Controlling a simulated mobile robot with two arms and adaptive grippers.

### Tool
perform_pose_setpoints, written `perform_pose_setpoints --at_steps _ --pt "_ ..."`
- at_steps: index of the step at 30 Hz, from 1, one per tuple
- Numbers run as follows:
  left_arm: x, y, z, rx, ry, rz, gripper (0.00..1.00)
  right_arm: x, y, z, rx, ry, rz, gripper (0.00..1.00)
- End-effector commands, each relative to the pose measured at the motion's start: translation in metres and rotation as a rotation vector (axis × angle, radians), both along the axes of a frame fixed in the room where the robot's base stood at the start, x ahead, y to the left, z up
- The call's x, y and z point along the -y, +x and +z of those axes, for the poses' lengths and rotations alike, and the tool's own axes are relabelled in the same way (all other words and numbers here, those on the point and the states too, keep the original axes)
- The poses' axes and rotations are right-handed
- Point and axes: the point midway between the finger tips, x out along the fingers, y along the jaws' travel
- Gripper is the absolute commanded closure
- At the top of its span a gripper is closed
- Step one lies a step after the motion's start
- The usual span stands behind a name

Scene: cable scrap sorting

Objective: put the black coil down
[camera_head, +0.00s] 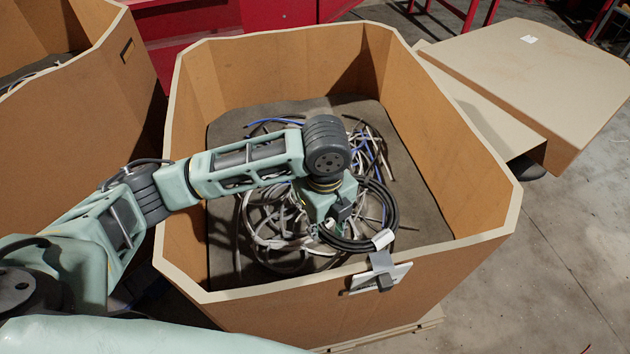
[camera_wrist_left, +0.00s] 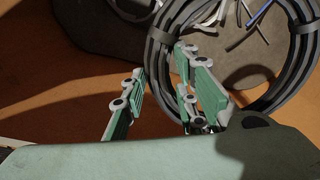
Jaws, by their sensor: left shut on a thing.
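My right gripper is out of view.
The octagonal cardboard bin (camera_head: 300,312) has tall walls and a dark grey floor. Grey, white and blue cable scrap (camera_head: 262,235) lies inside. A label holder (camera_head: 382,272) is clipped on its front wall. Another bin (camera_head: 95,105) stands left; flat cardboard (camera_head: 540,85) lies right.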

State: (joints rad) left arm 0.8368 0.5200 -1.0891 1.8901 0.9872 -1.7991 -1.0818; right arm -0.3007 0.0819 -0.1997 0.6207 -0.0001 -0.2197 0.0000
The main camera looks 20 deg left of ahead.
Motion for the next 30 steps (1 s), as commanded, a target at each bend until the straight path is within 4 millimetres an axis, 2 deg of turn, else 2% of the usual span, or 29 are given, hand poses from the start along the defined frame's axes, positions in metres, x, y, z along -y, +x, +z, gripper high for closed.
perform_pose_setpoints --at_steps 1,8,21,25,30 --pt "0.0 0.001 -0.011 0.004 -0.002 0.001 1.0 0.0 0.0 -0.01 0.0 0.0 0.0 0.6" --pt "-0.007 0.01 -0.024 0.004 0.0 0.005 1.0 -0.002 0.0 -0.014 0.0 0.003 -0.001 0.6" --pt "-0.064 0.079 -0.076 0.004 0.0 0.004 1.0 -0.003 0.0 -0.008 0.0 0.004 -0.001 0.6" --pt "-0.072 0.089 -0.084 0.004 -0.002 0.002 1.0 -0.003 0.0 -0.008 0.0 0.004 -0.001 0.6" --pt "-0.074 0.091 -0.096 0.002 -0.002 0.001 1.0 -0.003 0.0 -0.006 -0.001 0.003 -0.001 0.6"
